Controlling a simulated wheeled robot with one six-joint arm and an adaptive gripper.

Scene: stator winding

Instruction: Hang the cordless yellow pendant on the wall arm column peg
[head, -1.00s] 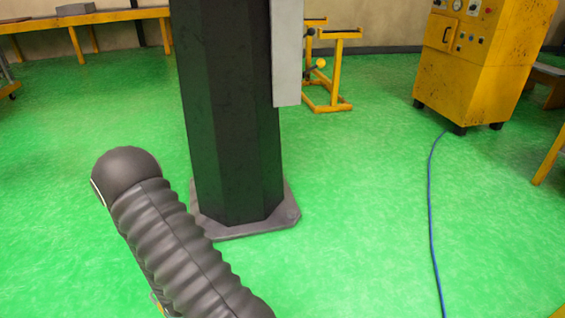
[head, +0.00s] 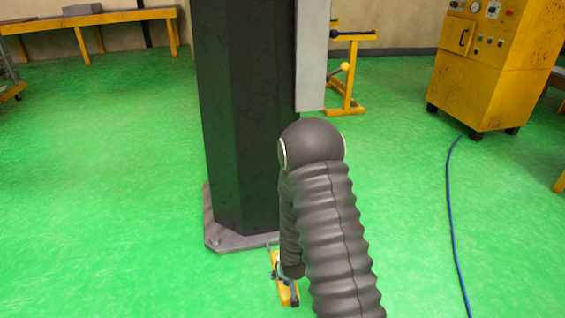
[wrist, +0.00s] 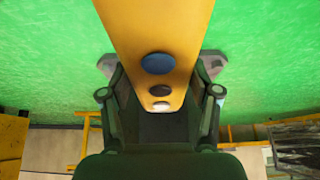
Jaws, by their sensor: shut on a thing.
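The yellow pendant (head: 287,293) hangs low in the head view, by the column foot, partly hidden by my arm. In the wrist view the pendant (wrist: 150,28) fills the top middle, with blue, dark and white buttons on its face. My gripper (wrist: 160,65) is shut on it, one finger on each side. In the head view my gripper (head: 281,268) is small and mostly hidden behind my dark ribbed arm. The dark column (head: 235,120) stands upright behind the arm, with a pale grey box-like part (head: 311,55) on its right side. I cannot make out a peg.
The column's grey base plate (head: 225,238) sits on the green floor. A yellow cabinet (head: 490,70) stands at right, with a blue cable (head: 451,210) running from it. A yellow stand (head: 347,85) is behind the column. A yellow bench (head: 110,17) is far left.

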